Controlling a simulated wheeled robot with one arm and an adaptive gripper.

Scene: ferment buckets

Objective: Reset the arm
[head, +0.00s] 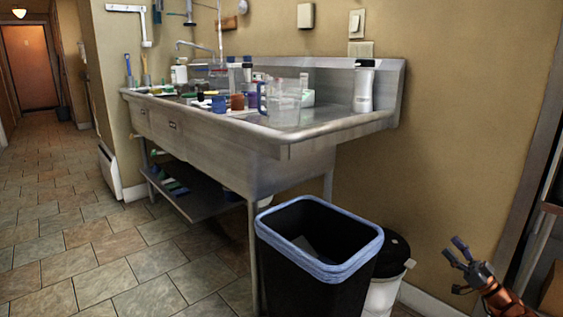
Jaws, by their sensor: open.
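My gripper (457,254) shows at the lower right, its fingers spread apart and empty. It is up in front of the tan wall, to the right of the bins, and touches nothing that I can see. Part of my orange arm enters from the bottom right corner; the rest of the arm is out of frame.
A black bin (300,285) with a blue liner stands beside a white bucket (385,292) with a black lid. Behind is a steel sink (230,152) holding a clear pitcher (284,103) and a bottle (363,88). The tiled floor (80,240) at left is clear.

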